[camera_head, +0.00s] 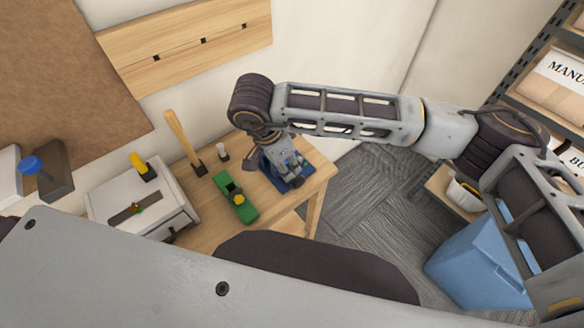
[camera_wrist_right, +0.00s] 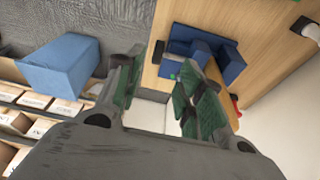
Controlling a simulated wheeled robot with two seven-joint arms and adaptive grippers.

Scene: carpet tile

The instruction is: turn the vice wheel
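The blue vice (camera_head: 271,172) stands at the right end of the wooden workbench, largely hidden under my right gripper in the head view. In the right wrist view the blue vice (camera_wrist_right: 232,65) sits at the bench edge, with a dark part (camera_wrist_right: 158,52) beside it that may be its wheel or handle; I cannot tell which. My right gripper (camera_head: 290,168) is over the vice. In the wrist view the right gripper (camera_wrist_right: 162,62) has its green-padded fingers apart, with nothing clearly held between them. Whether it touches the vice is unclear. My left gripper is out of view.
A green tool with a yellow knob (camera_head: 235,198) lies left of the vice. A wooden-handled tool (camera_head: 182,138), a small white-topped item (camera_head: 222,153) and a grey-white box (camera_head: 165,213) are further left. A blue bin (camera_head: 475,262) stands on the carpet at right, beside shelving.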

